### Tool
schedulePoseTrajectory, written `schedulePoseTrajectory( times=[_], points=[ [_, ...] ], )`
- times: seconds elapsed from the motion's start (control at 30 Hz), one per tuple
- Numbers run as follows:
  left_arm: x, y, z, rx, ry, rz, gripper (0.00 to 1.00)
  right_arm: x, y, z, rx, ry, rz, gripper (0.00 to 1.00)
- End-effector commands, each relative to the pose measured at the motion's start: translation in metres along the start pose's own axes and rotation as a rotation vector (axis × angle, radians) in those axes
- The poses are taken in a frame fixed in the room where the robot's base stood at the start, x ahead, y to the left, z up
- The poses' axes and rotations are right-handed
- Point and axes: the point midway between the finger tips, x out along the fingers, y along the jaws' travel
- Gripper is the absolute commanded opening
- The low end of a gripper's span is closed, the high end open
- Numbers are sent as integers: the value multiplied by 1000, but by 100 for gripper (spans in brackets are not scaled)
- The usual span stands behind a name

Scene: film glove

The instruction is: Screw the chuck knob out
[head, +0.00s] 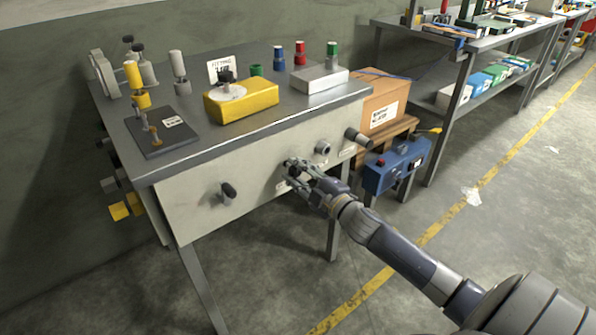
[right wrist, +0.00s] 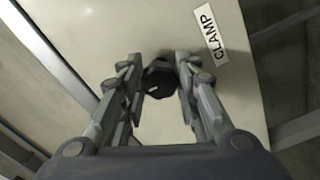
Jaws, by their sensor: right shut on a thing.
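My right gripper (head: 293,172) reaches the pale front panel of the workbench and is shut on a black round knob (right wrist: 158,80). In the right wrist view the gripper (right wrist: 160,68) has one finger on each side of this knob, which bears a small white mark. A white label (right wrist: 210,36) reading CLAMP is on the panel beside it. In the head view the fingers mostly hide the held knob. Other panel controls are a dark knob (head: 229,190) to the left, a grey round one (head: 322,148) and a dark cylinder handle (head: 357,137) to the right. I cannot read a chuck label.
A blue box (head: 398,167) and a cardboard box (head: 385,95) stand to the right. The floor before the panel is clear.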

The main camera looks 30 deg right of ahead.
Motion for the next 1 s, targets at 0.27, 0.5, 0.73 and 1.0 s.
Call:
schedulePoseTrajectory(
  times=[0.27, 0.5, 0.73, 1.0],
  points=[
    [0, 0, 0, 1, 1, 0, 51, 0, 0, -1, -8, 2, 0, 6],
    [0, 0, 0, 1, 1, 0, 51, 0, 0, -1, -7, 2, 0, 51],
    [0, 0, 0, 1, 0, 0, 51, 0, 0, 0, -6, 1, 0, 51],
    [0, 0, -1, -1, 1, 1, 51, -12, -1, 0, -4, 0, -1, 51]
  ],
)
